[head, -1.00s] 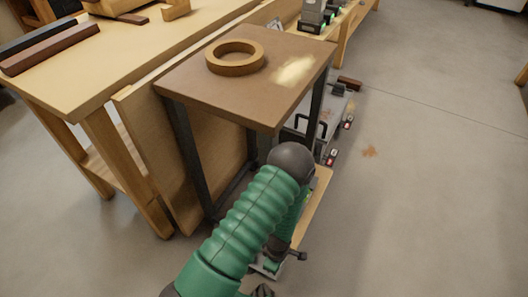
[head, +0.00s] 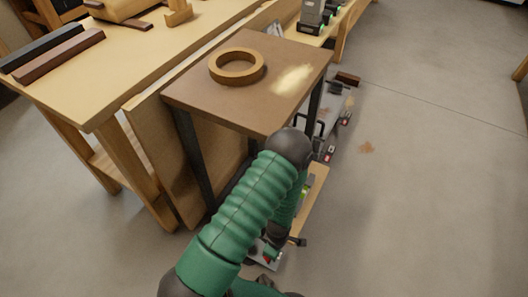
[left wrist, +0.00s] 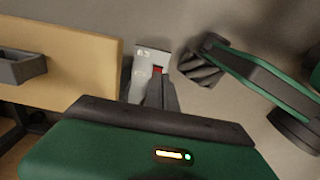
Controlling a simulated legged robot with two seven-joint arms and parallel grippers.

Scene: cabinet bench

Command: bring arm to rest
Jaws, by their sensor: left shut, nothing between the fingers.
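My left arm (head: 245,215) comes in from the lower left of the head view. It is green and ribbed, bends at a dark rounded joint beside the small table, and folds back down. Its lower end is partly hidden behind the upper link, so the fingertips are not clear there. In the left wrist view my left gripper (left wrist: 155,92) shows as narrow grey fingers, shut and empty, pointing away past the green wrist housing.
A small brown-topped table (head: 210,99) with dark legs stands close beyond the arm, bearing a wooden ring (head: 237,78). A wooden workbench (head: 95,95) stands to the left. A tan panel (left wrist: 85,55) with a dark handle is left in the wrist view. Floor at right is open.

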